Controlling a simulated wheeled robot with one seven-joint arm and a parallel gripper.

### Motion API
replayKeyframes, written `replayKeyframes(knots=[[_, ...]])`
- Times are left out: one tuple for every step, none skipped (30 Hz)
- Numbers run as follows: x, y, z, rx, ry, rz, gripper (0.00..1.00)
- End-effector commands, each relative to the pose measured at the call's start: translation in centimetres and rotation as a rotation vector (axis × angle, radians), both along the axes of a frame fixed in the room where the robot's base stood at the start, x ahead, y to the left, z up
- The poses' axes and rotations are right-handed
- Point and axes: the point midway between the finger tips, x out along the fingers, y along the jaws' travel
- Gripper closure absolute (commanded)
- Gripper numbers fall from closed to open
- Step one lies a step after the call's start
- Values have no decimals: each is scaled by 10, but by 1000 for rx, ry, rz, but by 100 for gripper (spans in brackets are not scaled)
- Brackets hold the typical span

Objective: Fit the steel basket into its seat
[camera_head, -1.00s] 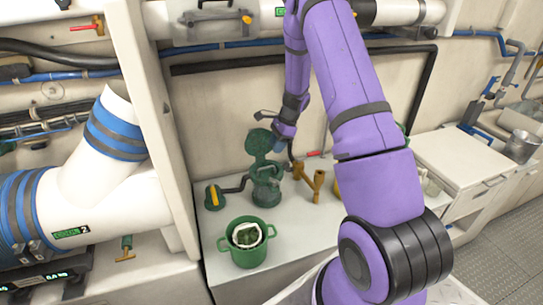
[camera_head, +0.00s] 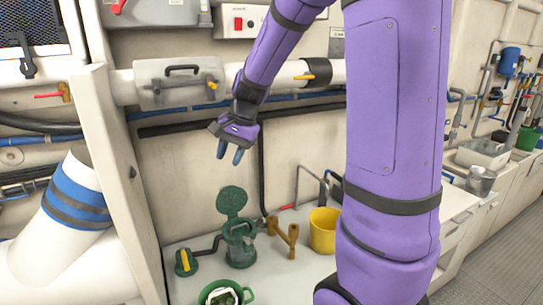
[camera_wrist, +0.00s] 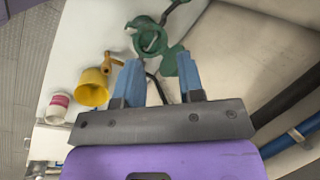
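The green strainer (camera_head: 240,246) stands on the white counter with its round green lid (camera_head: 231,201) swung up. In the wrist view the strainer's round mouth (camera_wrist: 136,42) lies beyond my fingers, with something greyish inside; I cannot tell for sure whether it is the steel basket. The lid also shows there (camera_wrist: 169,62), partly behind a finger. My gripper (camera_head: 230,153) is above the strainer, clear of it. Its two blue fingers (camera_wrist: 160,75) are apart with nothing between them. No steel basket is plainly seen elsewhere.
A green bucket (camera_head: 243,297) with something white inside is in front, cut off by the picture edge. A yellow bucket (camera_head: 322,232) and a brass-coloured fitting (camera_head: 291,243) stand right of the strainer. A white pipe (camera_head: 285,78) runs along the wall behind my gripper.

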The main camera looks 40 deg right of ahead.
Motion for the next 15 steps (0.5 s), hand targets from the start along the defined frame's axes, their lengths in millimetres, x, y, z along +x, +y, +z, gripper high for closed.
replayKeyframes(knots=[[-14, 9, 15, -25, -32, 56, 65], [-21, 13, 22, -39, -46, 90, 65], [-32, 19, 30, -60, -67, 134, 65], [-40, 23, 36, -76, -82, 168, 65], [-48, 27, 42, -91, -96, 200, 65], [-59, 32, 49, -114, -116, 245, 65], [-67, 35, 54, -131, -131, 276, 65], [-75, 38, 59, -149, -146, 309, 65], [-87, 42, 65, -172, -165, 350, 65], [-95, 45, 69, -192, -180, 383, 65], [-103, 48, 73, -211, -193, 414, 65], [-115, 52, 77, -237, -213, 456, 65], [-123, 54, 81, -258, -226, 486, 65], [-132, 56, 83, -277, -239, 516, 65], [-143, 59, 87, -305, -258, 556, 65]])
